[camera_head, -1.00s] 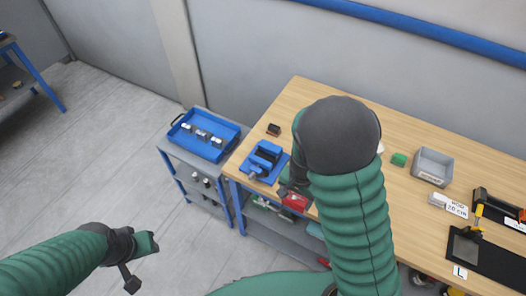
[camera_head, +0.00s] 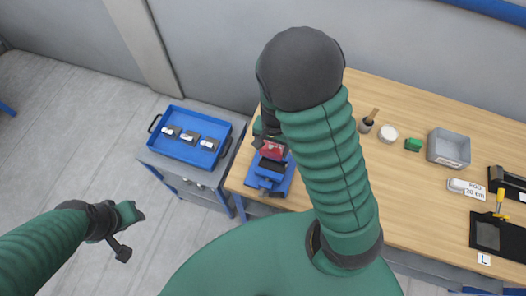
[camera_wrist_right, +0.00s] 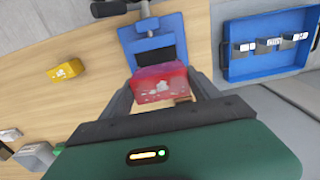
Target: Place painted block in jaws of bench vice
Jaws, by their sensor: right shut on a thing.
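The painted block (camera_head: 271,150) is red with pale worn patches. My right gripper (camera_head: 268,143) is shut on it, and the wrist view shows the block (camera_wrist_right: 160,83) between the two fingers. The blue bench vice (camera_head: 270,184) stands at the table's left end. In the head view the block appears just behind the vice's dark jaw area. In the wrist view the vice (camera_wrist_right: 151,43) lies just beyond the block, which partly covers it. I cannot tell the gap between block and jaws. My left gripper (camera_head: 128,214) hangs over the floor, away from the table, its fingers unclear.
A blue tray (camera_head: 190,157) with several small metal parts sits on a cart left of the table. A yellow block (camera_wrist_right: 65,70) lies on the table near the vice. A grey bin (camera_head: 448,148), a green block (camera_head: 413,144) and a white round item (camera_head: 388,133) stand farther right.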

